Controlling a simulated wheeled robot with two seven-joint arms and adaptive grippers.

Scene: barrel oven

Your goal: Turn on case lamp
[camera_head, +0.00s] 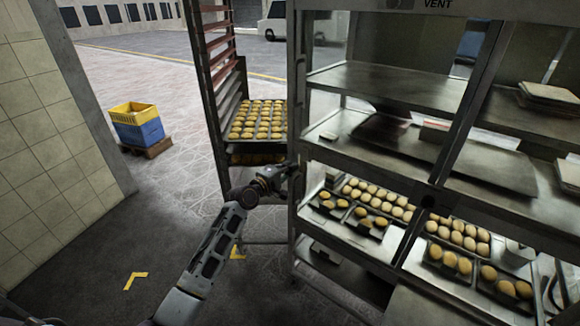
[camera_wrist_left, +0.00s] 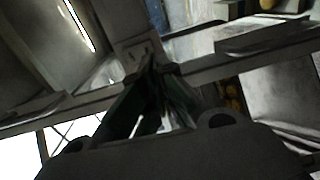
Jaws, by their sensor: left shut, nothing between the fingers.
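The display case (camera_head: 300,225) is a tall metal and glass shelf unit at the right of the head view. Its lower shelf is bright, with trays of rolls on it. My left gripper (camera_head: 293,170) is at the case's left front post, seen from the side. In the left wrist view the shut, empty fingers (camera_wrist_left: 152,70) point at a metal joint of the frame (camera_wrist_left: 140,48). I cannot tell whether they touch it. No lamp switch can be made out clearly. My right gripper is not in view.
A rack with a tray of rolls (camera_head: 258,118) stands behind my left arm. Yellow and blue crates (camera_head: 137,122) sit on a pallet at the left. A tiled wall (camera_head: 45,130) is at the far left. The floor between wall and rack is clear.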

